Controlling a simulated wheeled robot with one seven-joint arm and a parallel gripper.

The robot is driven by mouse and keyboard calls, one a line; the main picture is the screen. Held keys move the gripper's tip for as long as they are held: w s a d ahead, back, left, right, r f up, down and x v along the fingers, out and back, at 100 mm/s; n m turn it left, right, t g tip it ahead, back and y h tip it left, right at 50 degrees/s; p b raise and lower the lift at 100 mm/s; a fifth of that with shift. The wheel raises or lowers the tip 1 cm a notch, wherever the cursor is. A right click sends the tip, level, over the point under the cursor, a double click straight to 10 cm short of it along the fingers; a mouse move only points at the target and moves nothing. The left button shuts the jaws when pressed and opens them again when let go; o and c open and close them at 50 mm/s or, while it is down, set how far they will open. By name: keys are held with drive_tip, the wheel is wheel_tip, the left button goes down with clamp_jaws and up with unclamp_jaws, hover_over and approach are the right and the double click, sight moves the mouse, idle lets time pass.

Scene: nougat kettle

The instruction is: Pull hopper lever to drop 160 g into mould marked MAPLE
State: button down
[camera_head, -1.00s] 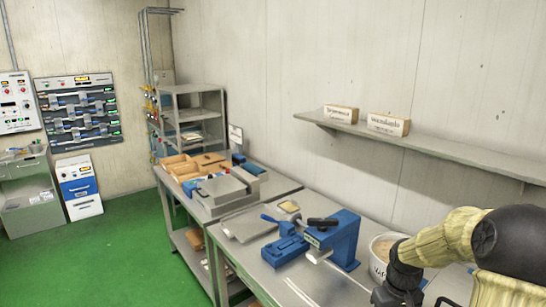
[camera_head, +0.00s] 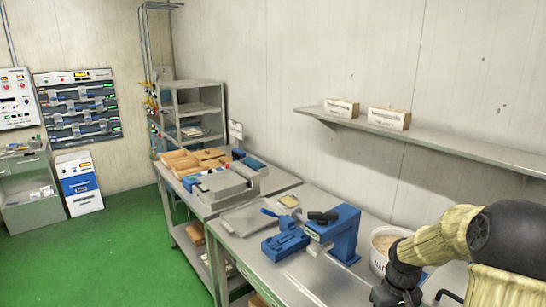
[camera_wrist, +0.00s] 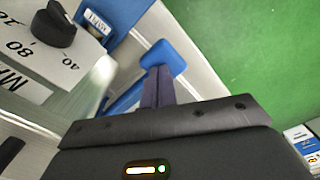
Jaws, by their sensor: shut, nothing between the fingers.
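In the wrist view my gripper (camera_wrist: 158,86) has its dark fingers together, with nothing seen between them. A blue bar with a wide rounded end (camera_wrist: 165,57) lies just past the fingertips. I cannot tell whether they touch, or whether this bar is the hopper lever. At the upper left is a pale panel with a black knob (camera_wrist: 54,27), the numbers 40 and 80, and a cut-off word starting "MA". A small blue block with a white label (camera_wrist: 96,22) is beside it. In the head view the fingers are out of sight. No mould clearly marked MAPLE shows.
In the head view a blue press-like device (camera_head: 340,232) stands on the steel table (camera_head: 285,278), left of my arm. A white tub (camera_head: 383,246) is close to my arm. A wall shelf (camera_head: 450,146) holds two boxes. Green floor (camera_head: 125,250) is clear at left.

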wheel_tip(320, 180, up, 10)
drive_tip(key=p, duration=0.9)
idle(0.7)
drive_tip(key=s+a+f+m+t+b, duration=0.1)
drive_tip(key=s+a+b, duration=0.5)
drive_tip(key=s+a, duration=0.6)
wheel_tip(320, 180, down, 2)
drive_tip(key=shift+s+a+f+m+t, duration=0.1)
drive_tip(key=shift+s+a+m+t, duration=0.2)
drive_tip(key=shift+a+t, duration=0.55)
drive_tip(key=shift+w, duration=0.2)
